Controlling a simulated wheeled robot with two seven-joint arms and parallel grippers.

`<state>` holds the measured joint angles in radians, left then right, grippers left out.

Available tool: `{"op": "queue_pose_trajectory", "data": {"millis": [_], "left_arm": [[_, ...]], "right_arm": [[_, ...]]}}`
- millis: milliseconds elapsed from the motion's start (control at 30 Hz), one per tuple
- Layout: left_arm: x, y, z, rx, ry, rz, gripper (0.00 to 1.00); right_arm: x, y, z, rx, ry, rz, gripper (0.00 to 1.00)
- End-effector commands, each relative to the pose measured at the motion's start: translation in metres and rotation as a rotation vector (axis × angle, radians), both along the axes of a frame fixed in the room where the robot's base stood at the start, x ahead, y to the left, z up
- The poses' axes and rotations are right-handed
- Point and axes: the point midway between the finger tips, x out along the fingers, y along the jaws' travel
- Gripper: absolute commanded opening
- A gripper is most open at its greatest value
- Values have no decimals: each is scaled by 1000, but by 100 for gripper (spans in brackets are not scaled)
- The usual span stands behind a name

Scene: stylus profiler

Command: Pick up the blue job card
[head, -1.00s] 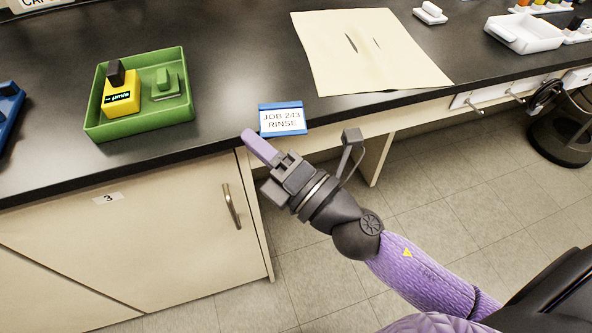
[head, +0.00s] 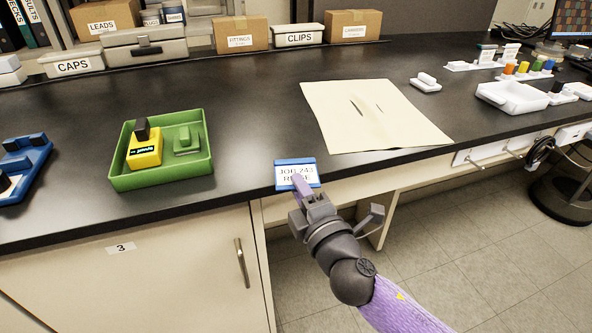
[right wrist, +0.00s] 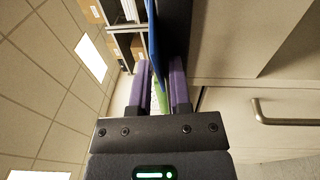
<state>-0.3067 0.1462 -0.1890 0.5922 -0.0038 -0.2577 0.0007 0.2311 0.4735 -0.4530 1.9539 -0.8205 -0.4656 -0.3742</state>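The blue job card (head: 284,167), with a white label reading "JOB 243 RINSE", lies at the front edge of the dark bench top (head: 240,130). My right gripper (head: 299,184) is at the card's front edge, and one purple finger covers part of the label. In the right wrist view the two purple fingers (right wrist: 162,85) stand apart. The card shows there edge-on as a thin blue strip (right wrist: 152,40) beside the dark bench edge, running down toward the gap between the fingers. I cannot tell whether a finger touches it. My left gripper is out of view.
A green tray (head: 116,175) with a yellow block stands left of the card. A cream sheet (head: 400,125) lies to the right. A blue holder (head: 25,175) is at far left. A cabinet door with a handle (head: 242,262) is below the bench.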

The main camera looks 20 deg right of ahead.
Motion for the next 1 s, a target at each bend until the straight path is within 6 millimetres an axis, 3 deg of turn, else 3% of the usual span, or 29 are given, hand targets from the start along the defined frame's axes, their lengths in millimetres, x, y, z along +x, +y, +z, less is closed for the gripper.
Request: {"op": "queue_pose_trajectory", "data": {"millis": [133, 233, 267, 667, 767, 1000], "left_arm": [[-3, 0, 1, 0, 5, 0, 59], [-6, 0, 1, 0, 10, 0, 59], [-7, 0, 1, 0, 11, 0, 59], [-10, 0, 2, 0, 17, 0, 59], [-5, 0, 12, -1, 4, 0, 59], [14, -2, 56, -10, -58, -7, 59]], "right_arm": [[0, 0, 0, 0, 0, 0, 24], [0, 0, 0, 0, 0, 1, 2], [-1, 0, 0, 0, 0, 1, 0], [-1, 0, 0, 0, 0, 1, 0], [-1, 0, 16, 0, -3, 1, 0], [-1, 0, 84, 0, -7, 1, 0]]}}
